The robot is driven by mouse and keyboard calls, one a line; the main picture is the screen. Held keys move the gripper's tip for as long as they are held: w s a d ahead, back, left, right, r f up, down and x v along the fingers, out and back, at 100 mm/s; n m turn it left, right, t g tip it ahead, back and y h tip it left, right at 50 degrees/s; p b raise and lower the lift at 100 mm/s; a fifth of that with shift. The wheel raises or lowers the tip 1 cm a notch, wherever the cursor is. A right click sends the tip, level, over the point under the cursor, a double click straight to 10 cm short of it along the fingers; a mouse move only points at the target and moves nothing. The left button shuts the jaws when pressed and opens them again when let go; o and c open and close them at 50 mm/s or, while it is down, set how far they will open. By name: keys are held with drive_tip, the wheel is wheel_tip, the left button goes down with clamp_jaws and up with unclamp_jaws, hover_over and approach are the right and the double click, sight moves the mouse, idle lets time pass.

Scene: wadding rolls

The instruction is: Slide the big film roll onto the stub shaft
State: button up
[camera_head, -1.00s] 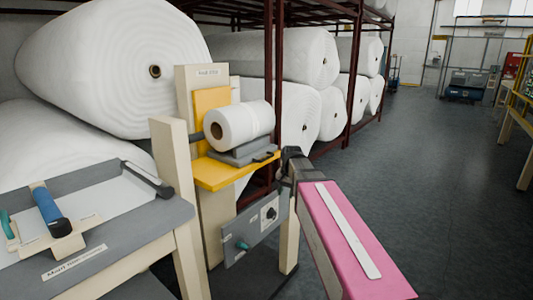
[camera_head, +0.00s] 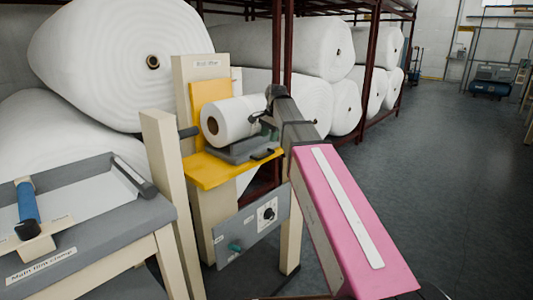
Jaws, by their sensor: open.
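The big film roll (camera_head: 229,120) is white with a brown core hole. It lies on its side on a grey cradle (camera_head: 238,150) with a dark handle, on the yellow shelf of the roll stand. The dark stub shaft (camera_head: 188,132) sticks out from the stand, left of the roll. Its tip appears apart from the roll's core. My gripper (camera_head: 263,121) is at the right end of the roll, at the end of my dark wrist. It is open; its fingers are small and partly hidden, and I cannot tell whether they touch the roll.
The yellow shelf (camera_head: 214,178) carries the cradle. A grey control panel (camera_head: 252,224) with a knob and green switch hangs below. A grey table (camera_head: 85,245) with a blue-handled tool (camera_head: 28,203) stands left. Huge wadding rolls (camera_head: 120,60) fill the rack behind. Floor at right is clear.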

sight(266, 155)
drive_tip(key=f, duration=0.5)
drive_tip(key=w+a+f, duration=0.1)
drive_tip(key=f, duration=0.2)
drive_tip(key=shift+w+f, duration=0.1)
drive_tip(key=shift+f, duration=0.1)
clamp_jaws()
drive_tip(key=shift+a, duration=0.1)
